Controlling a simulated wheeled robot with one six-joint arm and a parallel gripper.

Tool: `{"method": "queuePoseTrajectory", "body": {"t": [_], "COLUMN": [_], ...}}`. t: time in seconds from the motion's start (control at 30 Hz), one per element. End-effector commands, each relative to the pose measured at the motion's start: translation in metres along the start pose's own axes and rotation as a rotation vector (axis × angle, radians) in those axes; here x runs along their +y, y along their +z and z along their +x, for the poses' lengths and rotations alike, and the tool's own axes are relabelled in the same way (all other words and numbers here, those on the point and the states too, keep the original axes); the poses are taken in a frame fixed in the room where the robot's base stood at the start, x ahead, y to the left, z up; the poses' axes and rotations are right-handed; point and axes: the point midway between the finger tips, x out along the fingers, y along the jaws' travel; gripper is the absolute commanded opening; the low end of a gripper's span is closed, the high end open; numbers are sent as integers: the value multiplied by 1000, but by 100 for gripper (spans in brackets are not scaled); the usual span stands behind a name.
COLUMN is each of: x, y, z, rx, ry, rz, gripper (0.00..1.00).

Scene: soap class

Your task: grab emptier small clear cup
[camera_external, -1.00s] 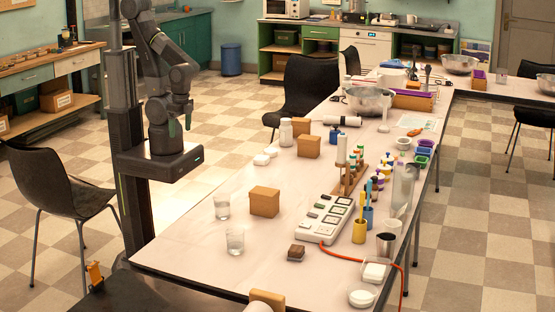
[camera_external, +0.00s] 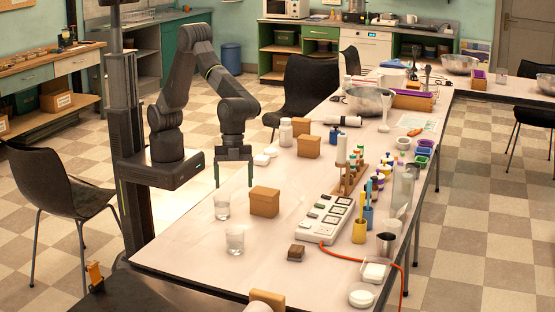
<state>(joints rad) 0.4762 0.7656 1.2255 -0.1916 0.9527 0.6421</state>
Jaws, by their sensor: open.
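Two small clear cups stand upright near the table's left edge. The farther clear cup (camera_external: 222,209) is left of a brown box. The nearer clear cup (camera_external: 235,241) stands closer to the camera. Both seem to hold some clear content, but I cannot tell which is emptier at this size. My gripper (camera_external: 233,174) is open and empty, pointing down above the table's left edge. It is beyond the farther cup and higher than it, touching neither cup.
A brown box (camera_external: 264,202) stands just right of the farther cup. The table (camera_external: 190,250) is bare at front left.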

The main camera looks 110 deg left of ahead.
Motion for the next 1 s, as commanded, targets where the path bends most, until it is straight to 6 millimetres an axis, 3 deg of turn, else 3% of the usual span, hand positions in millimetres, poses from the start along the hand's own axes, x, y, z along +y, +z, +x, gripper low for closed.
{"method": "queuePoseTrajectory", "body": {"t": [0.03, 0.1, 0.27, 0.37, 0.7, 1.0], "x": [3, 6, 10, 11, 11, 10], "y": [-16, -33, -53, -56, -58, -60], "z": [15, 27, 42, 52, 113, 134], "rx": [9, 23, 40, 41, 41, 41], "ry": [4, 6, 9, 10, 10, 9], "rz": [37, 77, 126, 134, 131, 131], "gripper": [80, 80, 80, 80, 80, 80]}}
